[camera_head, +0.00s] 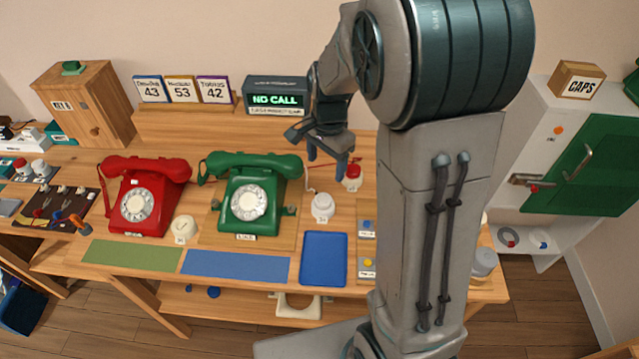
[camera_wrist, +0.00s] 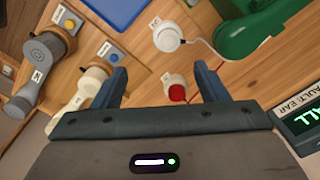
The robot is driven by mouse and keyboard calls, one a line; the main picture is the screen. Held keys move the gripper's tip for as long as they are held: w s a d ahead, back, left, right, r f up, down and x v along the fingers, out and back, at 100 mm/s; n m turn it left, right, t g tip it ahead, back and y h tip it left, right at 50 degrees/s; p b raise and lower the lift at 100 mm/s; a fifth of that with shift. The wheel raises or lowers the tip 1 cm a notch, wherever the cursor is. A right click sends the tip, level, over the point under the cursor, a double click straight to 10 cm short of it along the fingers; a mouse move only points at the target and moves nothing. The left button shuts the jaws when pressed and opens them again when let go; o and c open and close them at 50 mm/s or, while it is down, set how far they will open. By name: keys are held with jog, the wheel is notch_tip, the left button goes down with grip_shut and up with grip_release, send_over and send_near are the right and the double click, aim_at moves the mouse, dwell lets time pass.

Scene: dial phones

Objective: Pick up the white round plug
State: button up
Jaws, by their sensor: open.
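A white round plug (camera_head: 322,206) stands on the wooden table right of the green phone (camera_head: 249,190). In the wrist view a white round piece (camera_wrist: 162,36), apparently the same plug, lies beyond my fingertips, with a pale cord running toward the green phone (camera_wrist: 255,28). Another cream round piece (camera_head: 185,229) sits between the two phones. My gripper (camera_head: 327,158) is open and empty above the table, behind the plug; its spread fingers also show in the wrist view (camera_wrist: 160,74). A red-topped white piece (camera_wrist: 176,92) shows between the fingers, apparently below them.
A blue tray (camera_head: 323,259) lies in front of the plug. Small tiles with blue and yellow buttons (camera_head: 368,226) are to its right. The red phone (camera_head: 146,196) stands left, and the "NO CALL" display (camera_head: 276,97) is behind. My arm hides part of the table's right side.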

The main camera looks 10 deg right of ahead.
jog(key=w+f+m, duration=0.2)
jog(key=w, duration=0.1)
jog(key=p, duration=0.1)
send_over(323, 198)
jog(key=f, duration=0.8)
jog(key=shift+s+a+f, duration=0.1)
jog(key=shift+s+f, duration=0.1)
jog(key=shift+f, duration=0.1)
jog(key=shift+w+f+p, duration=0.15)
jog(key=shift+f+p, duration=0.75)
jog(key=shift+f, duration=1.65)
jog(key=c, duration=1)
